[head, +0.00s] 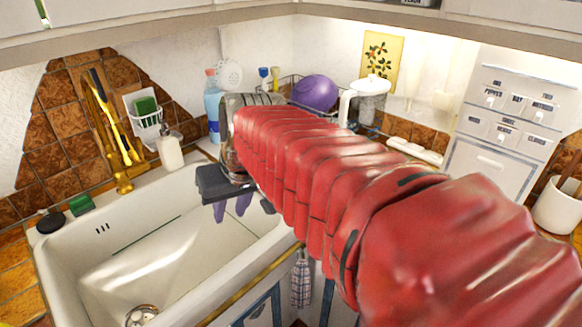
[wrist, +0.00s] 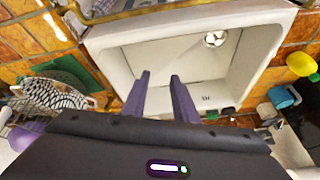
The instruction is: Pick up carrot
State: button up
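No carrot shows in either view; my red-sleeved arm hides part of the counter in the head view. My gripper (head: 231,211) is over the right part of the white sink (head: 75,262), its purple fingers pointing down. In the wrist view my gripper (wrist: 159,76) has its two fingers apart with nothing between them. The sink (wrist: 120,36) lies beyond the fingertips there, with its drain visible and no food in the part I see.
Behind the sink stand a gold faucet (head: 122,178), a soap dispenser (head: 169,151) and a blue bottle (head: 213,108). A purple bowl (head: 315,93) and a glass pitcher (head: 370,100) are at the back. A checkered cloth (wrist: 55,95) lies left in the wrist view.

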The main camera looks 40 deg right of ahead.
jog(key=w+d+m, duration=0.2)
jog(key=w+d, duration=0.2)
jog(key=d, duration=0.6)
jog(key=w+d+m, duration=0.1)
jog(key=w+d, duration=0.3)
jog(key=d, duration=0.5)
jog(key=s+d+f+m, duration=0.1)
jog(key=d+f, duration=0.1)
jog(key=d, duration=1)
jog(key=s+d+f+m+t, duration=0.1)
jog(key=s+d+f+m, duration=0.1)
jog(key=d, duration=1.1)
jog(key=shift+s+f, duration=0.15)
jog(key=x, duration=0.8)
jog(key=shift+w+f, duration=0.25)
jog(key=shift+a, duration=0.1)
